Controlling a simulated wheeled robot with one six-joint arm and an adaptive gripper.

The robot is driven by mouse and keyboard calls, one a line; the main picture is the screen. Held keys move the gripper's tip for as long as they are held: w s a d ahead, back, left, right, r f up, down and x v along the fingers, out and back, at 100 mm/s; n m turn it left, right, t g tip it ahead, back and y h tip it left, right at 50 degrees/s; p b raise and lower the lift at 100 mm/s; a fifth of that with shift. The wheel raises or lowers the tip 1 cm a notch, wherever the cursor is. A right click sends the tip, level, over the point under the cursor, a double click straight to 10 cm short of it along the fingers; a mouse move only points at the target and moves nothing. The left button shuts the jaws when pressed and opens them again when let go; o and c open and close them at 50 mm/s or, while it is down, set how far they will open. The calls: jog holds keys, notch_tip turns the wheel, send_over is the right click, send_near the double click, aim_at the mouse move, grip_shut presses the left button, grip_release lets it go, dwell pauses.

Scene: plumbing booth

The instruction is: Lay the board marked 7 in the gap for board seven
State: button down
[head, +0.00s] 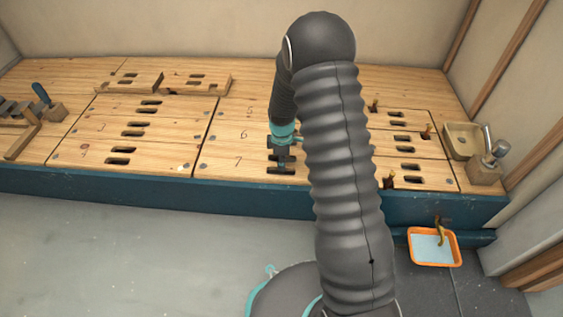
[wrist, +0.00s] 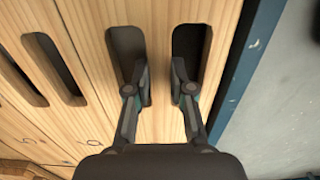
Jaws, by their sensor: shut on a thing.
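The board marked 7 (head: 225,165) is a pale wooden board with two hand slots. It lies in the front row of the deck, beside the board marked 6 (head: 230,136), and looks about level with it. I cannot tell if it is fully seated. My gripper (head: 281,160) is over its slots. In the wrist view, my gripper (wrist: 164,88) has its fingers in the two slots, shut on the wooden bar between them. The board's surface (wrist: 165,20) runs close along the blue front edge. The arm hides its right part in the head view.
Brass-coloured fittings stand in openings on the right, near a beige basin (head: 462,139). An orange tray (head: 433,261) sits low at the right.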

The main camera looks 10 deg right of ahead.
jog(key=shift+f, duration=0.15)
dwell(0.5)
jog(key=c, duration=0.9)
grip_release()
notch_tip(320, 180, up, 12)
